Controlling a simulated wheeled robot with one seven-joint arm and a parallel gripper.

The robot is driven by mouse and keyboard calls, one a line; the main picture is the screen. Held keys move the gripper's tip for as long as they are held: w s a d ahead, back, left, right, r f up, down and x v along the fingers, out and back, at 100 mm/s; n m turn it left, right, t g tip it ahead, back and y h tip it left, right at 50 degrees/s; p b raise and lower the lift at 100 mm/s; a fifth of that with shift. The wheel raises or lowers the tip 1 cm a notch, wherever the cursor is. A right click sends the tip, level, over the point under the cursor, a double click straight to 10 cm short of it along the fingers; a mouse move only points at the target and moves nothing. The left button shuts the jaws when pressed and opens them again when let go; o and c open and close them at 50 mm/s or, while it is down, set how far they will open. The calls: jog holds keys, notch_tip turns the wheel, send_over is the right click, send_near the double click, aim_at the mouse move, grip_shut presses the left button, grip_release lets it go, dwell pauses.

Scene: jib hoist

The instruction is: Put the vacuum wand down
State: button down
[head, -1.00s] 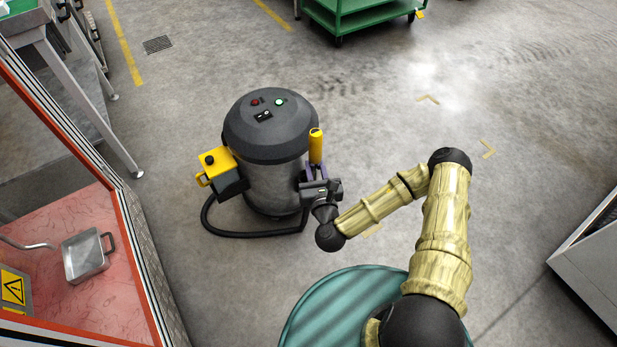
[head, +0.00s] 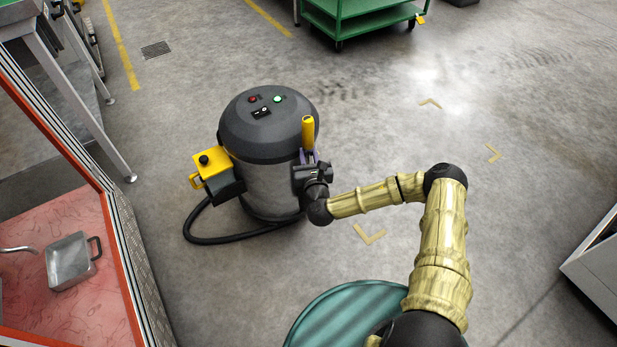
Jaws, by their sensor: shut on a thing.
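The vacuum (head: 270,180) stands upright on the floor left of centre, a steel drum with a dark grey lid carrying a red and a green button. The vacuum wand (head: 308,132) shows as an upright yellow grip at the drum's right side. My gripper (head: 307,160) is shut on the wand just below the yellow part. The wand's lower part is hidden behind my gripper and wrist. I cannot tell whether the wand touches the drum or a holder. A black hose (head: 225,240) curves along the floor around the drum's front left.
A yellow box (head: 210,165) with a black knob is on the drum's left side. A red-floored enclosure (head: 120,250) with a metal pan (head: 70,262) is at left. A green cart (head: 365,20) stands at the back. Floor on the right is largely clear, with tape corner marks.

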notch_tip(320, 180, down, 4)
jog(key=shift+f+b, duration=0.1)
jog(key=shift+b, duration=0.55)
notch_tip(320, 180, down, 5)
jog(key=shift+r+b, duration=0.2)
jog(key=shift+b, duration=1.05)
jog(key=c, duration=1.5)
grip_release()
jog(key=shift+f, duration=0.1)
